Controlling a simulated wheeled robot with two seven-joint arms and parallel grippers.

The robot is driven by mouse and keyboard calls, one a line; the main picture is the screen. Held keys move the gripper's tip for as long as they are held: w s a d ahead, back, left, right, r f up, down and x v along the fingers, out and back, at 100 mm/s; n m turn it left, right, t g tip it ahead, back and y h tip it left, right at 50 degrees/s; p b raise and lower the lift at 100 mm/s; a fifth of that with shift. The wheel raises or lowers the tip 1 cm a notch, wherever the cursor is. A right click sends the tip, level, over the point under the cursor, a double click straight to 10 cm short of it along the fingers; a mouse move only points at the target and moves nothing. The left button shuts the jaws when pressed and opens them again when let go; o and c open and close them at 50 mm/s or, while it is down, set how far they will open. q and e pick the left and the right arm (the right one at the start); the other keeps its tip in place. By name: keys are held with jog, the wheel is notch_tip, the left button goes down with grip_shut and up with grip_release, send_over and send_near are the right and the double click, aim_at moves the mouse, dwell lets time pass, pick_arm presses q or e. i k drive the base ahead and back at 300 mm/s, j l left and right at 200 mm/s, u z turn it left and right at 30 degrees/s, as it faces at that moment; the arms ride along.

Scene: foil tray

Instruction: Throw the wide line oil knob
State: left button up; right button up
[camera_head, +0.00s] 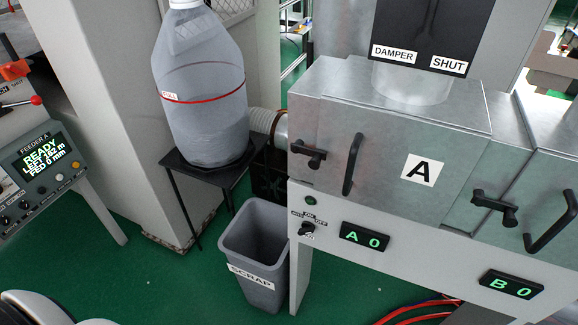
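No knob carries a legible label reading wide line oil. A feeder panel (45,172) at the left edge holds a lit display reading FEEDER A, READY, and small black knobs (24,204) below it; their lettering is too small to read. An orange button (76,165) sits beside them. Another black rotary knob (307,229) is on the white front of oven A, under a dark green lamp (311,201); its small labels seem to include ON and OFF. Neither gripper shows; rounded white and black parts at the lower left look like my own arm.
A large clear jug (200,100) with a red line stands on a black stand (205,172). A grey SCRAP bin (250,262) is below. Metal box A (385,178) has black handles; displays read A 0 (364,237) and B 0 (511,284). Red cables lie at bottom right.

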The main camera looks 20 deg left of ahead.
aim_at(23, 205)
jog(key=u, duration=2.4)
